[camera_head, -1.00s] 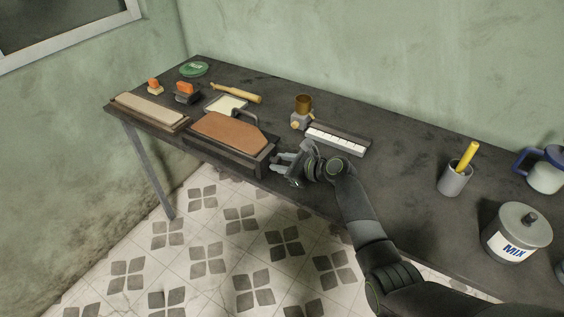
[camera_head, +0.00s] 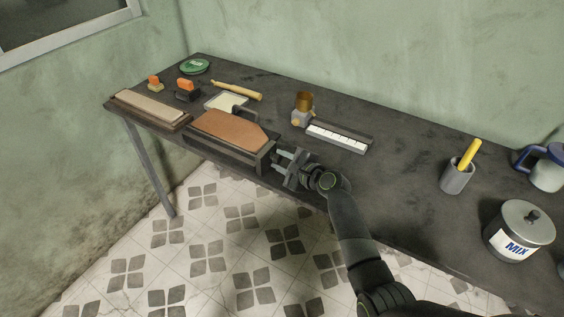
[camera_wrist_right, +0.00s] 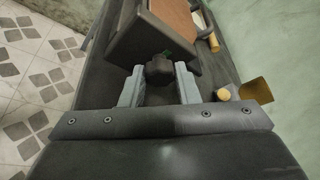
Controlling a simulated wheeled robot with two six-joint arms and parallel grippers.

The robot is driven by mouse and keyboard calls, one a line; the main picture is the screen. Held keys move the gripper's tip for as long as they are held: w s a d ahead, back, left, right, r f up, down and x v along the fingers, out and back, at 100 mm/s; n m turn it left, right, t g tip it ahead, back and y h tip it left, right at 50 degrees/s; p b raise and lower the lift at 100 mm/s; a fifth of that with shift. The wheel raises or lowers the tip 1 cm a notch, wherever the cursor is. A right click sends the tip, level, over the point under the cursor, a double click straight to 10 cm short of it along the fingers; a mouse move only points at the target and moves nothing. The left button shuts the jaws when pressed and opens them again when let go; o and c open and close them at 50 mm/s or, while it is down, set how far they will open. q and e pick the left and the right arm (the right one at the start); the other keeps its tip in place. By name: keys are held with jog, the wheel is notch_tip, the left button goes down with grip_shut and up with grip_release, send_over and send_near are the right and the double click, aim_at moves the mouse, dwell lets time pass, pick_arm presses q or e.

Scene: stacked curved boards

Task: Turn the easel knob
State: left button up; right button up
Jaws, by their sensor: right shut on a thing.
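The easel (camera_head: 229,134) is a dark frame with a brown curved board on it, near the front edge of the table at the left. Its dark knob (camera_wrist_right: 159,69) shows in the right wrist view, on the easel's near end, between my two grey fingers. My right gripper (camera_head: 281,157) is at the right end of the easel, shut on the knob; it also shows in the right wrist view (camera_wrist_right: 159,84). In the head view the knob is too small and covered to make out. My left gripper is not in view.
A strip of white blocks (camera_head: 337,138) and a small device with a brass cup (camera_head: 303,107) lie behind the gripper. A pale board (camera_head: 148,106) sits left of the easel. A pen cup (camera_head: 457,177) and a MIX tin (camera_head: 519,231) stand at right. The table's middle is clear.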

jog(key=shift+f, duration=0.1)
dwell(0.3)
jog(key=o, duration=1)
jog(key=shift+c, duration=0.2)
jog(key=shift+s+d, duration=0.1)
jog(key=v, duration=1.7)
jog(key=shift+s+p, duration=0.1)
jog(key=shift+p, duration=0.2)
